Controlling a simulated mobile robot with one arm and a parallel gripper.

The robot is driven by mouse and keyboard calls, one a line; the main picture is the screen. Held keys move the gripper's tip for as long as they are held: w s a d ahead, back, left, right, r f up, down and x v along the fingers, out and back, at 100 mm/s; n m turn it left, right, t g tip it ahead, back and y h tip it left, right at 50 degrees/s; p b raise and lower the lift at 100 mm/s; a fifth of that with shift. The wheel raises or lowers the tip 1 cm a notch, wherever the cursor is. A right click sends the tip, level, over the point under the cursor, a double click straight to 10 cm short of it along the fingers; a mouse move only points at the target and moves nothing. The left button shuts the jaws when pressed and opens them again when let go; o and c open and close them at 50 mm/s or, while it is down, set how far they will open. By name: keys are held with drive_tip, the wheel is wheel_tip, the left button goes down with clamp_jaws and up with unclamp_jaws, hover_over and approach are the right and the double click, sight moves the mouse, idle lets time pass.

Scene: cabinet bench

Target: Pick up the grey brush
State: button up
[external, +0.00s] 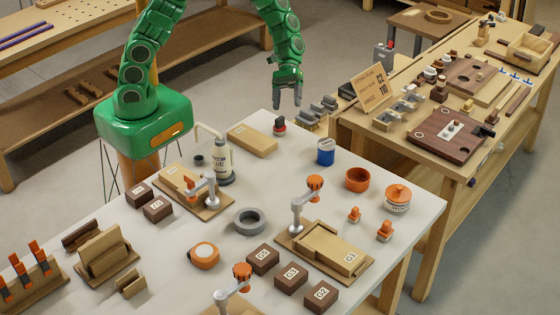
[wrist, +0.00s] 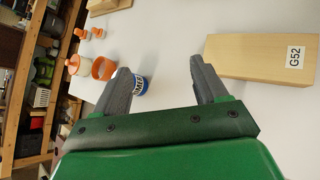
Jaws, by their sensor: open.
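I cannot pick out a grey brush with certainty in either view. In the external view, several small grey pieces (external: 318,108) sit at the far edge of the white table, just right of my gripper, too small to identify. A small dark piece with a red top (external: 279,125) stands below my gripper in the picture. My gripper (external: 288,103) hangs above the far edge of the white table, fingers pointing down. In the wrist view my gripper (wrist: 160,70) has its two grey fingers spread, with nothing between them.
A wooden block marked G52 (wrist: 262,58) lies right of the fingers in the wrist view. A blue can (external: 325,152), an orange bowl (external: 357,180) and a glue bottle (external: 223,160) stand on the white table (external: 285,185). A wooden bench (external: 385,135) adjoins at the right.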

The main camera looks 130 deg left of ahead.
drive_tip(key=s+a+f+n+t+y, duration=0.1)
drive_tip(key=s+a+f+n+t, duration=0.2)
drive_tip(key=a+f, duration=0.5)
drive_tip(key=n+t+y, duration=0.4)
drive_tip(key=n+y, duration=0.4)
drive_tip(key=n, duration=0.5)
approach(307, 119)
drive_tip(key=shift+w+a+f, duration=0.25)
drive_tip(key=shift+a+f, duration=0.1)
drive_tip(key=shift+f, duration=0.15)
drive_tip(key=shift+w+a+f, duration=0.25)
drive_tip(key=shift+a+f, duration=0.15)
drive_tip(key=shift+f, duration=0.15)
drive_tip(key=shift+x, duration=3.95)
drive_tip(key=shift+d, duration=0.1)
drive_tip(key=c, duration=0.8)
